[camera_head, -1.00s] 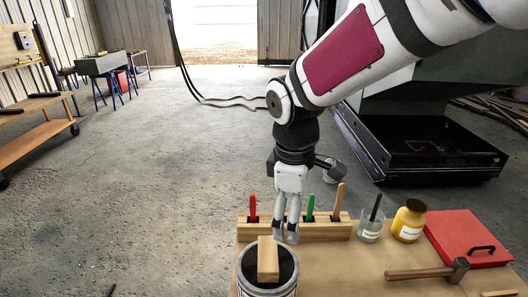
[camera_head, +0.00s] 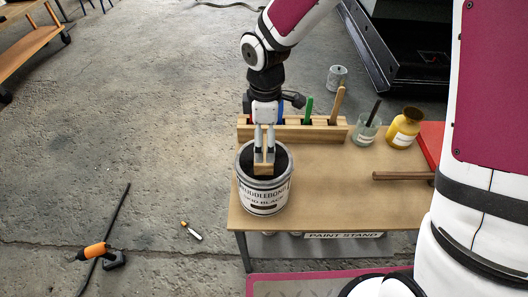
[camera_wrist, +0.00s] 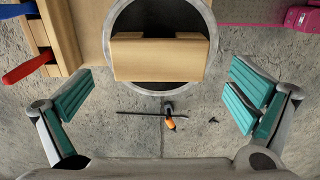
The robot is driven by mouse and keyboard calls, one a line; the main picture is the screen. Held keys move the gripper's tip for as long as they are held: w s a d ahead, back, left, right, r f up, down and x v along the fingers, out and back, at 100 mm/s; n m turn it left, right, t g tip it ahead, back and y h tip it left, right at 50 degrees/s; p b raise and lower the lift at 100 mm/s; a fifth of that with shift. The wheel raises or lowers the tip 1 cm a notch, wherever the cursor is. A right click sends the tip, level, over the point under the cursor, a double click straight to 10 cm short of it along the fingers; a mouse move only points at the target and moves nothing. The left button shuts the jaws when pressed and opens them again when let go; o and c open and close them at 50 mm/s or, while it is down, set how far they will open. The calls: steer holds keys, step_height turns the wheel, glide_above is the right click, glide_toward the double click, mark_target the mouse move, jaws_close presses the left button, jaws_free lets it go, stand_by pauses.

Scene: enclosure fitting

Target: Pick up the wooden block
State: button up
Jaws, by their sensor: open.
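The wooden block (camera_head: 263,169) is a light, oblong piece lying on the dark top of a paint can (camera_head: 264,196) at the left end of the table. In the wrist view, the block (camera_wrist: 160,57) lies crosswise over the can's round black top. My gripper (camera_head: 264,154) is above the can, over the block, and hides part of it in the head view. In the wrist view, my gripper (camera_wrist: 158,105) is open. Its teal-padded fingers are spread to either side, with nothing between them, and the block shows beyond them near the top.
A wooden rack (camera_head: 300,128) with upright tools stands right behind the can. The table (camera_head: 330,198) is clear in front.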

mark_target(264, 149)
steer(key=shift+a+f+p, duration=0.15)
steer(key=shift+f+p, duration=0.2)
steer(key=shift+f, duration=2.3)
steer(key=c, duration=1)
